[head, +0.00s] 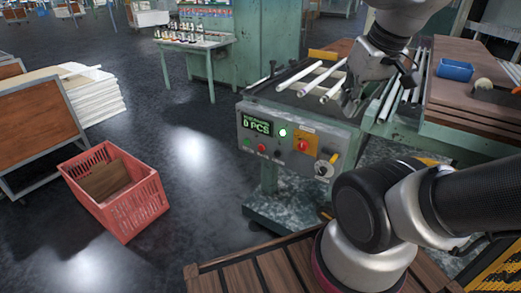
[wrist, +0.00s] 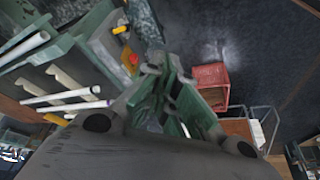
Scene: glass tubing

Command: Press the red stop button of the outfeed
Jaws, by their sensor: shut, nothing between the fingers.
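In the wrist view a red button (wrist: 133,59) shows on yellow, just left of the fingertips. My gripper (head: 350,108) is shut and empty, above and behind the panel's right part, apart from the buttons. Its fingers (wrist: 167,73) also show in the wrist view. The exact gap to the red buttons is hard to tell.
White glass tubes (head: 322,80) lie on the outfeed rack behind the panel. A knob with a yellow handle (head: 325,169) sits at the panel's lower right. A blue bin (head: 455,70) stands on brown boards at right. A red crate (head: 118,192) stands on open floor at left.

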